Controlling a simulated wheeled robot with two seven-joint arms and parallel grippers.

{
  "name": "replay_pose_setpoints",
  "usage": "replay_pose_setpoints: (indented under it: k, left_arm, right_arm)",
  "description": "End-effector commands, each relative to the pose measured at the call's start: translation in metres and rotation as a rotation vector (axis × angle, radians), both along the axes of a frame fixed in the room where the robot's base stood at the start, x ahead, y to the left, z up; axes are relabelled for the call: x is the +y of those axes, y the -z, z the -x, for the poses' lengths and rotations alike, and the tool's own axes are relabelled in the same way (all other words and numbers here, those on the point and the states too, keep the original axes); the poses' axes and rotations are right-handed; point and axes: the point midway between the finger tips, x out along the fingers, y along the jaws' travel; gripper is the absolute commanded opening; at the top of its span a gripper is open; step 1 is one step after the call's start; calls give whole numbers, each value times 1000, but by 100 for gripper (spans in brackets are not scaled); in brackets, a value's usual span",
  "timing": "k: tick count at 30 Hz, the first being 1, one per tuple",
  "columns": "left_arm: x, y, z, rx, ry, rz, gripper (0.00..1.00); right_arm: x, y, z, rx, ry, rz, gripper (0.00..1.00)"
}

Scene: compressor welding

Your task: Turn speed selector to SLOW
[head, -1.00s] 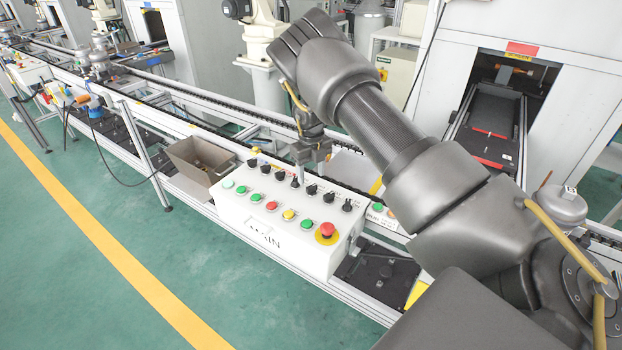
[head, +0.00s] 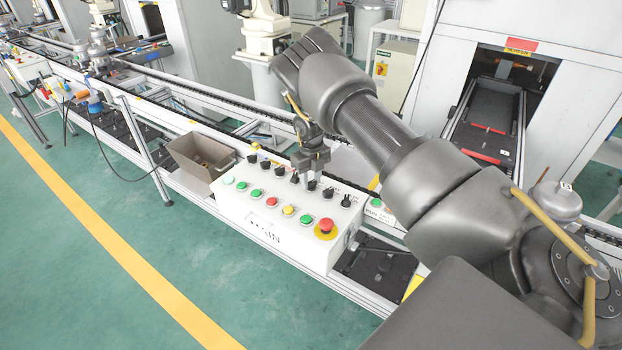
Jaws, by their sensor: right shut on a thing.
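The white control box (head: 240,207) marked MAIN stands on the line's frame in the middle of the view. A row of black selector knobs runs along its back edge, among them one (head: 295,178) left of my gripper and one (head: 328,193) to its right. My right gripper (head: 311,182) reaches down from above and is shut on a black selector knob between these two. The gripper covers most of that knob, so its pointing direction is hidden. The knob labels are too small to read. My left gripper is not in view.
Coloured push buttons and a red emergency stop (head: 326,225) on a yellow disc sit in front of the knobs. A small box with RUN on it (head: 377,211) stands to the right. An open brown bin (head: 198,160) stands to the left. The green floor in front is clear.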

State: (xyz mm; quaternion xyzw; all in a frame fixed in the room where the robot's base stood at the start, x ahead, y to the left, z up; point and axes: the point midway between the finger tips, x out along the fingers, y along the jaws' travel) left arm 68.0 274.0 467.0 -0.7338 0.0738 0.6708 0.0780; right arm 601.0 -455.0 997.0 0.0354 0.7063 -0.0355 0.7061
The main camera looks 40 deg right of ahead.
Motion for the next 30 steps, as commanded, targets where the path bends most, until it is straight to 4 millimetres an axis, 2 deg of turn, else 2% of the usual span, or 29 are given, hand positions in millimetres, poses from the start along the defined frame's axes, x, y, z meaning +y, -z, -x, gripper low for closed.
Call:
replay_pose_setpoints:
  k: [11,30]
  left_arm:
    - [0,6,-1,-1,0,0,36]
    - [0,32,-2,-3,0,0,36]
  right_arm:
    - [0,2,0,0,-73,1,10]
    - [0,2,0,1,-576,2,10]
